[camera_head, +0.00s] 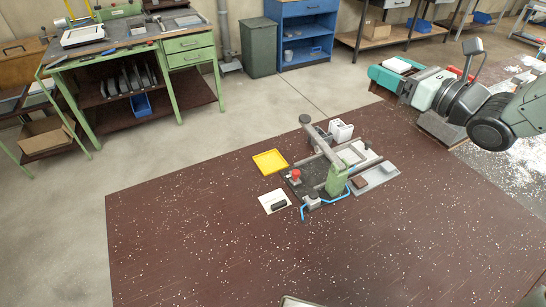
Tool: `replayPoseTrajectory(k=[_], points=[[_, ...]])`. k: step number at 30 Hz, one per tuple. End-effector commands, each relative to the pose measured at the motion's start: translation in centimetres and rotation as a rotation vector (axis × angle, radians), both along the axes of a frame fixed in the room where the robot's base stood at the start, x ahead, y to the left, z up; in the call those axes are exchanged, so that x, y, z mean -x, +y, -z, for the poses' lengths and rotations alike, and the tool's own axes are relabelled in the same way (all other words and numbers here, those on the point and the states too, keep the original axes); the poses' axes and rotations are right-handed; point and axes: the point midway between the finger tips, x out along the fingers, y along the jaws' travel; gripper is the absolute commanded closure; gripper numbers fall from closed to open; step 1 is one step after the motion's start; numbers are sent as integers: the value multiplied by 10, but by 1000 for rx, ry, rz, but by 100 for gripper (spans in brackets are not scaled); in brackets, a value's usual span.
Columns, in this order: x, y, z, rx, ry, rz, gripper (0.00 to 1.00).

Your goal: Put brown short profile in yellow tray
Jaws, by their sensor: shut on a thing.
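My gripper (402,84) is at the end of my arm, reaching in from the upper right over the bench's far corner. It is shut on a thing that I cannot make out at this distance. The yellow tray (270,162) lies on the brown speckled bench, left of the clamp fixture, and looks empty. A small brown block (358,182), which may be the brown short profile, lies in a grey tray (378,180) at the fixture's right. My gripper is well above and to the right of both trays.
The clamp fixture (338,178) has a green post, a raised grey bar and a red knob (295,174). A blue hose curls at its front. A white card (274,201) with a dark piece lies at front left. The bench front (240,260) is clear.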

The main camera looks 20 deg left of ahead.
Motion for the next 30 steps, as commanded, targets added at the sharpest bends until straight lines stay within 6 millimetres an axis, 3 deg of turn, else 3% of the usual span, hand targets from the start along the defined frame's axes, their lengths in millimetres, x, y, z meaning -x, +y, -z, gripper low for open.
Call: replayPoseTrajectory(k=[1, 8, 15, 24, 30], points=[[-11, 16, 2, -5, 1, 6, 59], [-57, 79, 26, -6, 8, 121, 59], [-87, 151, 80, -8, 18, 275, 59], [-90, 231, 168, -4, 15, 443, 59], [-78, 263, 210, -1, 10, 492, 59]])
